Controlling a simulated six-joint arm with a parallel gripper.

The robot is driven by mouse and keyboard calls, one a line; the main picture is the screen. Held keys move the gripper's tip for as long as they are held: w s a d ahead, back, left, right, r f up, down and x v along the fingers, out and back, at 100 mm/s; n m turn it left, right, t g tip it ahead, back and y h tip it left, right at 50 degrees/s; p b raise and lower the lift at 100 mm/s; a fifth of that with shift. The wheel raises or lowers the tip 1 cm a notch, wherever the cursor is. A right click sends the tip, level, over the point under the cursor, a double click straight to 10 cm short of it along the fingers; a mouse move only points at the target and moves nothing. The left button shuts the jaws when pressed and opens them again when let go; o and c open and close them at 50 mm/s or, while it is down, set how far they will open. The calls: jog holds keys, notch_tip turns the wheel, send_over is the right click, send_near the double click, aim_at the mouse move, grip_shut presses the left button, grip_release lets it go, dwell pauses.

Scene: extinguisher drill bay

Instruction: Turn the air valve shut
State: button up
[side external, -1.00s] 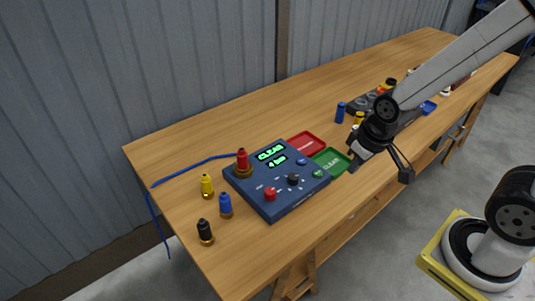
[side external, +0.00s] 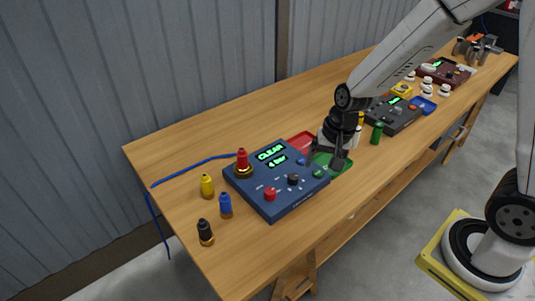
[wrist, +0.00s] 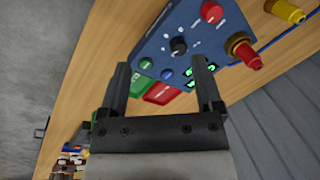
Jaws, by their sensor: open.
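A blue control box (side external: 276,205) lies on the bench with a lit green display (side external: 272,157) reading CLEAR and 4 bar. It carries a red knob (side external: 269,193) and a black knob (side external: 293,179), also seen in the wrist view as the red knob (wrist: 212,11) and black knob (wrist: 178,46). I cannot tell which control is the air valve. A red-topped brass fitting (side external: 242,163) stands at its back left corner. My gripper (side external: 325,164) is open and empty above the green and red trays, right of the box; its fingers (wrist: 160,75) touch no knob.
The red tray (side external: 300,140) and green tray (side external: 342,172) are partly behind my gripper. Yellow (side external: 206,186), blue (side external: 225,205) and black (side external: 205,232) fittings stand left of the box. A blue hose (side external: 190,167) runs left. Another dark box (side external: 400,121) sits farther right.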

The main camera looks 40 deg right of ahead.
aim_at(271, 190)
jog(key=w+a+f+m+y, duration=0.2)
jog(key=w+a+f+m, duration=0.2)
jog(key=w+m, duration=0.5)
jog(key=shift+w+f+m+y, duration=0.15)
jog(key=shift+f+m+y, duration=0.25)
jog(key=shift+f+m, duration=0.9)
jog(key=shift+x, duration=3.75)
grip_shut()
